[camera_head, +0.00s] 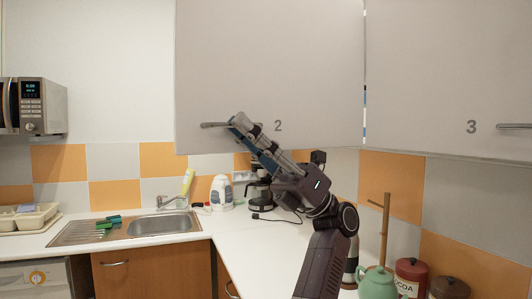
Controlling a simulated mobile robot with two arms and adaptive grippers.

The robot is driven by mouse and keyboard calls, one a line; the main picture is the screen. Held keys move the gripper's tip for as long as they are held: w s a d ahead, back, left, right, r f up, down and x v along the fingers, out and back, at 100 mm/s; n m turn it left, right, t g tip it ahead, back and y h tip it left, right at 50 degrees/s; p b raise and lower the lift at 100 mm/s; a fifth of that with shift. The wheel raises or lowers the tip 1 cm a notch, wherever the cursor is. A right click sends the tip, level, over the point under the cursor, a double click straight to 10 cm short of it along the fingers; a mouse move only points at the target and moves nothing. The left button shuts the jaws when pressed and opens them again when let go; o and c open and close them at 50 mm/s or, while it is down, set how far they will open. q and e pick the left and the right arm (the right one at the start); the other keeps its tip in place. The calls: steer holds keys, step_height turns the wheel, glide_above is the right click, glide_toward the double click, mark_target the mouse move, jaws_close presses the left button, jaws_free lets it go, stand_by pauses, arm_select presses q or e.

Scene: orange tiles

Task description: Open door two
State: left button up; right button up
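Door two (310,60) is a large grey wall-cabinet door in the upper middle, marked with a "2". Its horizontal bar handle (211,125) is near the lower left corner.
Door three (440,60) adjoins on the right, with its own handle (514,126). A microwave (42,106) is at left.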

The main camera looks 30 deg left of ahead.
arm_select(q)
steer(key=v, duration=1)
steer(key=shift+w+d+f, duration=0.2)
steer(key=shift+w, duration=0.05)
steer(key=shift+f, duration=0.1)
